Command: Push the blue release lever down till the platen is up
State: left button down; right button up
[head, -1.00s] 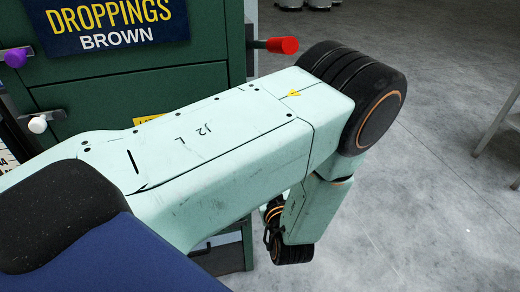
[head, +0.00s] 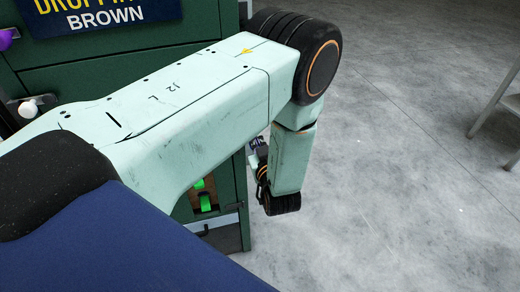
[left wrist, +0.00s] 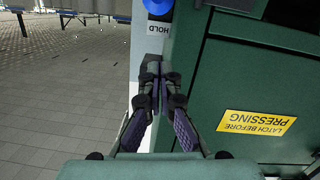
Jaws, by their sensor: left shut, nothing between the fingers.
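The blue release lever shows in the left wrist view as a round blue end (left wrist: 150,8), cut off by the top edge. A label reading HOLD is just below it on a pale strip beside the green machine. My left gripper (left wrist: 161,72) is shut and empty, its fingertips in front of the pale strip and below the blue end in the picture, with a visible gap between. In the head view my left arm hides most of the hand, and I cannot make out the blue lever there. I cannot identify the platen. My right gripper is out of view.
The green machine (head: 130,52) stands at the left with a white knob (head: 28,108) and a purple knob (head: 6,39). Bright green parts (head: 204,201) show low on it. A yellow latch label (left wrist: 256,122) is on its panel.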

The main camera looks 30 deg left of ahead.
pick_arm(q)
jog(key=shift+w+a+f+b, duration=0.15)
jog(key=shift+w+a+f, duration=0.3)
jog(key=shift+f, duration=0.25)
jog(key=shift+w+a+f+b, duration=0.1)
jog(key=shift+w+a+f, duration=0.2)
jog(key=shift+w+f, duration=0.35)
jog(key=shift+w+a+f+b, duration=0.15)
jog(key=shift+w+a+f, duration=0.25)
jog(key=shift+f, duration=0.4)
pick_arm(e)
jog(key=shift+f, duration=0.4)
pick_arm(q)
jog(key=shift+s, duration=0.1)
jog(key=shift+f, duration=0.1)
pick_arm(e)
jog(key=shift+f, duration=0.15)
